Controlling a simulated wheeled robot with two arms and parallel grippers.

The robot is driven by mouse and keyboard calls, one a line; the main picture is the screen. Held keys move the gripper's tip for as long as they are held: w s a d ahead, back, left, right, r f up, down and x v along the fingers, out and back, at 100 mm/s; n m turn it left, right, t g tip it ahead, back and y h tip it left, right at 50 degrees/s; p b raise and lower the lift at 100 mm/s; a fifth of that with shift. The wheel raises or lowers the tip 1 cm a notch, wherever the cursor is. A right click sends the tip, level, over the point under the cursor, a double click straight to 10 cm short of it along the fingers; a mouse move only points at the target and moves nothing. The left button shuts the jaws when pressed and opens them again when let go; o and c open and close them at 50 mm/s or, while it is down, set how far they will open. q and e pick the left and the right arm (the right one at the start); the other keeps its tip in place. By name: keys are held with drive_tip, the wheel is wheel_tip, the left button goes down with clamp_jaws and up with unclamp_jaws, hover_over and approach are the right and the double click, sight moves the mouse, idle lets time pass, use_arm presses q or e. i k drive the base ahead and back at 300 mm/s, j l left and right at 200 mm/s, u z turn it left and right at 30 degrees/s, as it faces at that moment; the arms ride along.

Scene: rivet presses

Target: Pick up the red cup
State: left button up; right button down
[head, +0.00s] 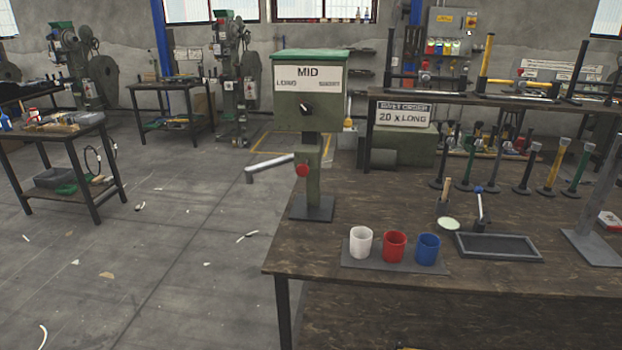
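The red cup (395,246) stands upright on a thin grey plate (350,262) near the front edge of the wooden table (500,278). It is the middle one of three cups. A white cup (361,242) stands to its left and a blue cup (428,249) to its right, both upright. Neither of my grippers shows in the head view.
A green press marked MID (309,92) stands behind the cups at the table's left end, its grey lever reaching left. A shallow dark tray (499,247) lies to the right. Several upright tools stand farther back. Open floor (180,270) lies left of the table.

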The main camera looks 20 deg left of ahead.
sight(395, 242)
drive_tip(key=i+l+z, duration=0.1)
drive_tip(key=i+l, duration=0.15)
drive_tip(key=i, duration=0.2)
drive_tip(key=i+l+z, duration=0.15)
drive_tip(key=i, duration=0.35)
